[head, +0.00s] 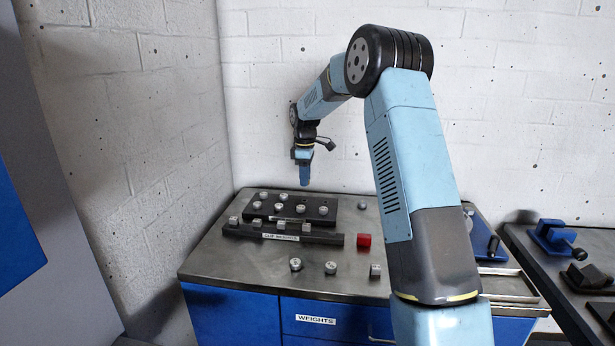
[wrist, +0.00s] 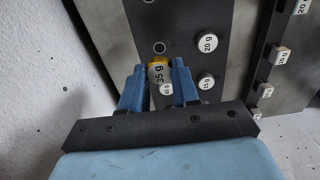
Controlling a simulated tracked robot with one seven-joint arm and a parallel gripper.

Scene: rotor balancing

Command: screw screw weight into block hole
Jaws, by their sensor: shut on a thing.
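My gripper (wrist: 159,84) is shut on a screw weight (wrist: 158,72) marked 35 g, with a yellow band at its top edge. In the head view my gripper (head: 304,178) points down over the back of the dark block (head: 328,210), and the weight there is too small to make out. In the wrist view the block (wrist: 185,62) lies beyond the fingers and bears an empty hole (wrist: 160,47). Weights marked 20 g (wrist: 208,43) and 15 g (wrist: 206,81) sit in it. Whether the held weight touches the block cannot be told.
A rail (head: 318,238) with clip weights stands in front of the block. The wall (head: 290,80) is close behind. The front left bench top is clear.

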